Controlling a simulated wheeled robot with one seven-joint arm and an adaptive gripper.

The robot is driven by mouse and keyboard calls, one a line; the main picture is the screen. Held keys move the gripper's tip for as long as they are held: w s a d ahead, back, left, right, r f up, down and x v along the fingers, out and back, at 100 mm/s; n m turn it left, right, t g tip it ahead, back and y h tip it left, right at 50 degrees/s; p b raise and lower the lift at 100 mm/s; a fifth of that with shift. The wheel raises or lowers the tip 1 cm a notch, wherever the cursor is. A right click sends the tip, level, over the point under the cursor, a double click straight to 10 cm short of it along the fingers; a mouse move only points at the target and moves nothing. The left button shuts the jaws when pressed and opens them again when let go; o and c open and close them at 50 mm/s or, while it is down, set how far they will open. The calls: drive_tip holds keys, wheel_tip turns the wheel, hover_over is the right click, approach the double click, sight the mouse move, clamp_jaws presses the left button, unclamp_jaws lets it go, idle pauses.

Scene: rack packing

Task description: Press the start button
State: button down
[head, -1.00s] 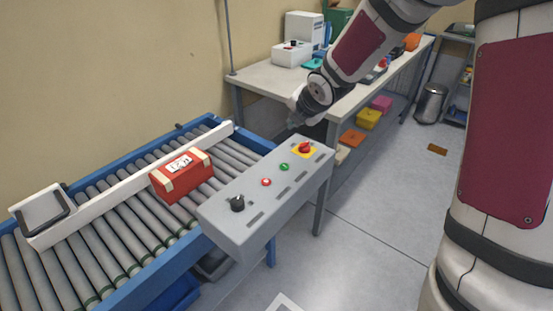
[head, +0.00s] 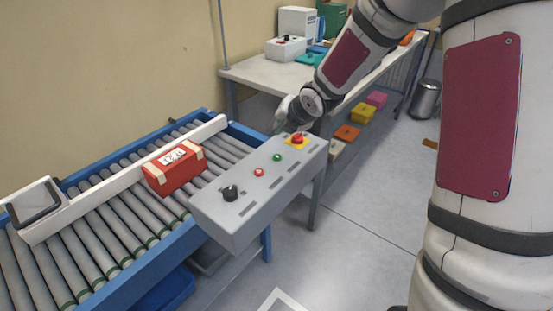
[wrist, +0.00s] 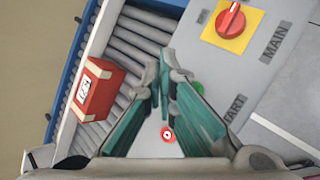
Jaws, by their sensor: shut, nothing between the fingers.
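The grey control panel (head: 228,222) stands beside the conveyor. Its small green button (head: 277,157) lies between a red button (head: 259,172) and a red knob (head: 298,139) on a yellow plate. In the wrist view the green button (wrist: 197,87) shows partly behind the right finger, near the printed word START (wrist: 234,110). My gripper (head: 280,127) is shut and empty, above the panel's far edge by the red knob. In the wrist view its teal fingertips (wrist: 164,56) are together. I cannot tell their height above the panel.
A black knob (head: 230,193) sits at the panel's near end. A red box (head: 172,171) with a label lies on the roller conveyor, by its white rail (head: 120,181). A workbench (head: 262,72) stands behind.

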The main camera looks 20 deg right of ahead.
sight(280, 156)
drive_tip(key=shift+f+b, duration=2.75)
drive_tip(key=shift+f, duration=0.65)
drive_tip(key=shift+f, duration=0.15)
drive_tip(key=shift+f+b, duration=0.3)
drive_tip(key=shift+b, duration=0.25)
drive_tip(key=shift+f+b, duration=0.4)
drive_tip(key=shift+b, duration=0.05)
drive_tip(key=shift+r, duration=0.1)
drive_tip(key=shift+r+p, duration=0.65)
drive_tip(key=shift+r, duration=0.05)
drive_tip(key=shift+r+p, duration=2.3)
drive_tip(key=shift+r, duration=0.2)
